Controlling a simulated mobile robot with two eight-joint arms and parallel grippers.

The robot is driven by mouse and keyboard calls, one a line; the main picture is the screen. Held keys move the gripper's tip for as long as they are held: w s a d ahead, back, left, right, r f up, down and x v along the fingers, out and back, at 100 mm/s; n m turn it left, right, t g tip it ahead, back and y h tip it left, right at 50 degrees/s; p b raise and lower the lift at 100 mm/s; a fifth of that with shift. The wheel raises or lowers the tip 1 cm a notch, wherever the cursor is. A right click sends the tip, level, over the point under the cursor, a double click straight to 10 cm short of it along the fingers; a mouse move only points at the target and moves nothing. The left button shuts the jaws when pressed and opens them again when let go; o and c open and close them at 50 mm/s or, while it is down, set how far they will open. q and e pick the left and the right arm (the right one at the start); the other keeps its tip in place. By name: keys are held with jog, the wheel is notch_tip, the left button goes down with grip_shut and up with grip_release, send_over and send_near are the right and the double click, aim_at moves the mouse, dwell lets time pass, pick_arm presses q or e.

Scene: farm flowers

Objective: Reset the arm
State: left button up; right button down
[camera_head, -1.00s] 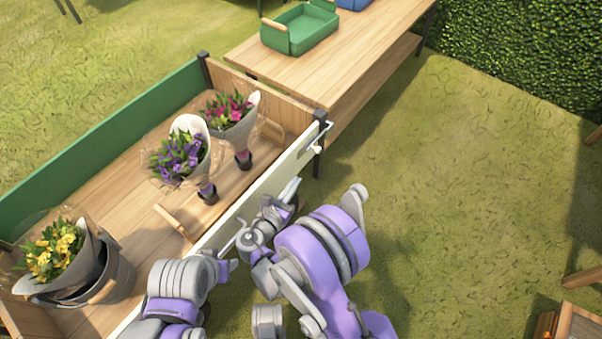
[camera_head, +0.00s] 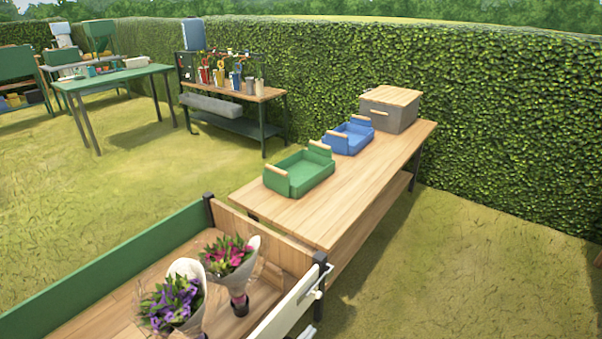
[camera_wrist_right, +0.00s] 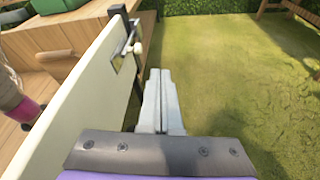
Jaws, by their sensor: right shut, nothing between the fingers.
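My right gripper (camera_wrist_right: 160,78) is shut and empty in the right wrist view, with its two grey fingers side by side. It is over the grass, just outside the white side panel (camera_wrist_right: 85,95) of the wooden cart. In the head view only a small grey tip of it (camera_head: 307,332) shows at the bottom edge, beside the same panel (camera_head: 286,308). My left gripper is in neither view.
Inside the cart are a purple bouquet (camera_head: 172,303) and a pink bouquet (camera_head: 232,258). Beyond it stands a wooden table (camera_head: 340,205) with a green tray (camera_head: 299,175), a blue tray (camera_head: 348,138) and a grey box (camera_head: 389,112). Grass to the right is open.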

jog(key=s+d+r+m+g+y, duration=0.1)
jog(key=s+d+r+m+g, duration=0.2)
jog(key=d+m, duration=0.35)
jog(key=s+d+r+m+g+y, duration=0.1)
jog(key=s+d+r+m+g, duration=0.15)
jog(key=s+d+m, duration=0.35)
jog(key=s+d+r+m+g+y, duration=0.1)
jog(key=s+d+m+y, duration=0.15)
jog(key=s+m, duration=0.5)
jog(key=s+d+r+m+g+y, duration=0.1)
jog(key=s+d+m+g+y, duration=0.15)
jog(key=s+m, duration=0.5)
pick_arm(q)
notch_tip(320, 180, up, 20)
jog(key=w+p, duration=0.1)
jog(key=p, duration=1.7)
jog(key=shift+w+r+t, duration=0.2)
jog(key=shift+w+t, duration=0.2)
pick_arm(e)
notch_tip(320, 180, up, 20)
jog(key=a+t, duration=0.1)
jog(key=shift+w+a+t+y, duration=0.15)
jog(key=shift+w+t+y, duration=0.15)
jog(key=shift+w+t, duration=0.1)
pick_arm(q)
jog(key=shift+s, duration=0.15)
pick_arm(e)
jog(key=shift+s, duration=0.1)
